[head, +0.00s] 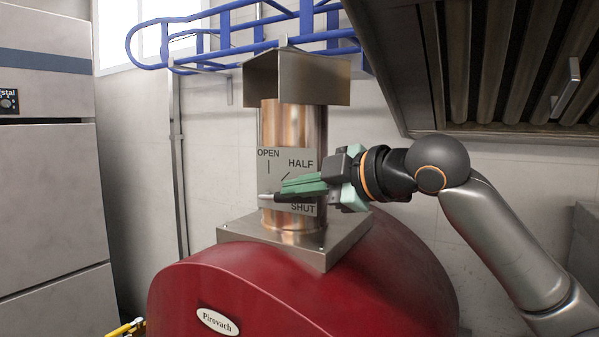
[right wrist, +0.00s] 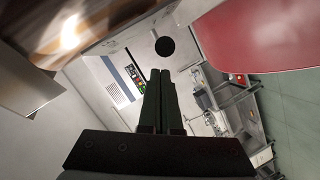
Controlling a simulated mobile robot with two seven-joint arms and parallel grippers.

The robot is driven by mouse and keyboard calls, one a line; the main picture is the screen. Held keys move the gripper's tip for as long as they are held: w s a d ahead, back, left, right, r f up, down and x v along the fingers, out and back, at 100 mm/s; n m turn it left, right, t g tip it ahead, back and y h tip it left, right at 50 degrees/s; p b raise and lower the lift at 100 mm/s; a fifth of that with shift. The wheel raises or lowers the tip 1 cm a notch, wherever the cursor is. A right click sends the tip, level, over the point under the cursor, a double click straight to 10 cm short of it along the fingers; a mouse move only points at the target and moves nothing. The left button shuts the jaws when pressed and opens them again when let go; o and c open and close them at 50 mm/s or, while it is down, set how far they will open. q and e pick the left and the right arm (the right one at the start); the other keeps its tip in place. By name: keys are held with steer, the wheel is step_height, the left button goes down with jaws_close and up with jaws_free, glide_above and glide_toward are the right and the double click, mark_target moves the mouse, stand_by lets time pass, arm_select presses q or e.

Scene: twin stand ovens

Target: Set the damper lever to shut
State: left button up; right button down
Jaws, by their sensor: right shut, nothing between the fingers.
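The damper plate (head: 305,165) on the copper flue (head: 291,122) carries the words OPEN, HALF and SHUT. A short grey metal piece of the damper lever (head: 265,197) shows at the plate's lower left, just left of my fingertips. The rest of the lever is hidden behind my gripper, so I cannot tell which mark it points to. My right gripper (head: 285,187) is shut and empty, lying across the plate between HALF and SHUT from the right. In the right wrist view its closed fingers (right wrist: 160,78) point at a dark round shape (right wrist: 165,46). My left gripper is not in view.
The flue rises from a square metal base (head: 330,248) on the red oven (head: 260,290). A metal cowl (head: 300,80) sits above, with a blue rack (head: 230,40) behind. An extractor hood (head: 480,80) hangs at upper right. A grey cabinet (head: 50,190) stands left.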

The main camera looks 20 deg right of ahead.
mark_target(288, 199)
steer(key=shift+w+d+f, duration=0.3)
steer(key=f+b, duration=0.1)
steer(key=t+b, duration=0.1)
steer(key=b, duration=0.1)
steer(key=shift+w+d+f+y, duration=0.1)
steer(key=shift+d+f+y, duration=0.1)
steer(key=shift+f+y, duration=0.2)
steer(key=shift+d+f+t+y+b, duration=0.2)
steer(key=shift+t+y+b, duration=0.1)
steer(key=shift+t+b, duration=0.3)
steer(key=shift+r, duration=0.1)
